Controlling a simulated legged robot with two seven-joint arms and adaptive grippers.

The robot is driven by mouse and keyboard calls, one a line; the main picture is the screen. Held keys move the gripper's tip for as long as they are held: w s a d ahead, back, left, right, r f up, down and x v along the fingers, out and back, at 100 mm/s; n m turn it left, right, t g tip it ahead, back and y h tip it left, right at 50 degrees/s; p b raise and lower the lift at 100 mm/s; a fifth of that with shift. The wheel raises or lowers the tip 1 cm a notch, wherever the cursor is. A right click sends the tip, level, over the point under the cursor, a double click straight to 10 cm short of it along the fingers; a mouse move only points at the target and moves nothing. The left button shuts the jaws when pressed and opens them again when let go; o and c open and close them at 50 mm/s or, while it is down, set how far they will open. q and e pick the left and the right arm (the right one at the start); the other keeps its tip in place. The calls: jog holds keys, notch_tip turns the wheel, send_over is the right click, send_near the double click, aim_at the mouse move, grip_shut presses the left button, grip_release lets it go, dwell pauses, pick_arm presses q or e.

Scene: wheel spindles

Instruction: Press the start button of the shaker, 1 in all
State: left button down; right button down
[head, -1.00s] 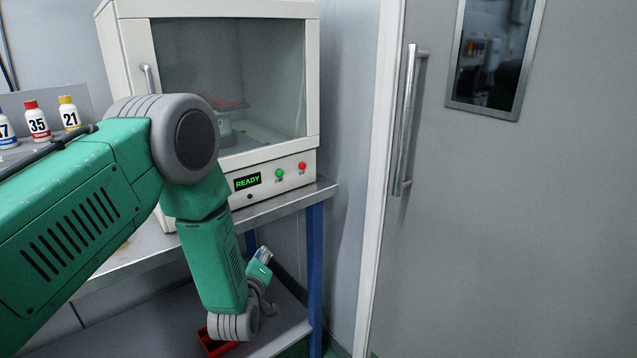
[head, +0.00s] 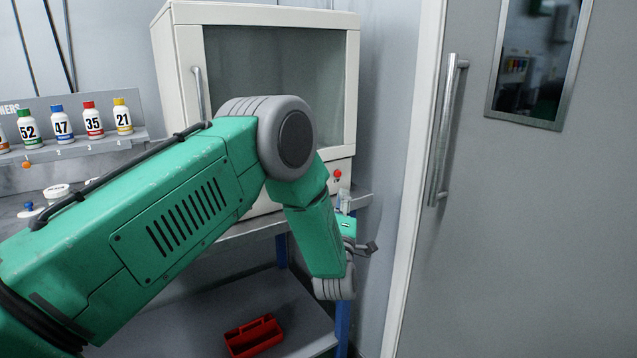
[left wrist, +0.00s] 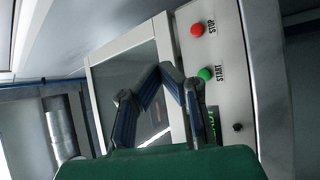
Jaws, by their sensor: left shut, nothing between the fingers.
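The shaker (head: 281,15) is a white cabinet with a glass door. Its panel shows in the left wrist view (left wrist: 225,110), with the green START button (left wrist: 205,73), the red STOP button (left wrist: 197,29) and a dark knob. The red button also shows in the head view (head: 337,173); there my arm hides the green one. My right gripper is not in view.
The shaker stands on a metal bench (head: 262,226) with blue legs. A red tray (head: 254,337) lies on the lower shelf. Numbered bottles (head: 93,121) stand on a rack at left. A grey door with a handle (head: 443,130) is at right, close to the bench.

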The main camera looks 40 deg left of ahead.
pick_arm(q)
jog(key=shift+w+a+b, duration=0.3)
jog(key=shift+w+a, duration=0.25)
jog(key=shift+a, duration=0.8)
jog(key=shift+w+a+b, duration=0.3)
jog(key=shift+w+a, duration=0.25)
jog(key=shift+a, duration=0.75)
jog(key=shift+w+a+b, duration=0.3)
jog(key=shift+w+a, duration=0.25)
jog(key=shift+a, duration=0.8)
jog(key=shift+a, duration=0.1)
jog(key=shift+w+a+r, duration=0.1)
jog(key=shift+a, duration=0.1)
jog(key=shift+w+a+b, duration=0.15)
jog(key=shift+a+b, duration=0.25)
jog(key=shift+a, duration=0.05)
jog(key=shift+s+d, duration=0.35)
jog(key=shift+d, duration=0.5)
jog(key=shift+s+d+p, duration=0.2)
jog(key=shift+s+d, duration=0.1)
jog(key=shift+d, duration=0.45)
jog(key=shift+s+d+p, duration=0.15)
jog(key=shift+s+d, duration=0.2)
jog(key=shift+d, duration=0.45)
jog(key=shift+s+d+p, duration=0.2)
jog(key=shift+s+d, duration=0.1)
jog(key=shift+d, duration=0.45)
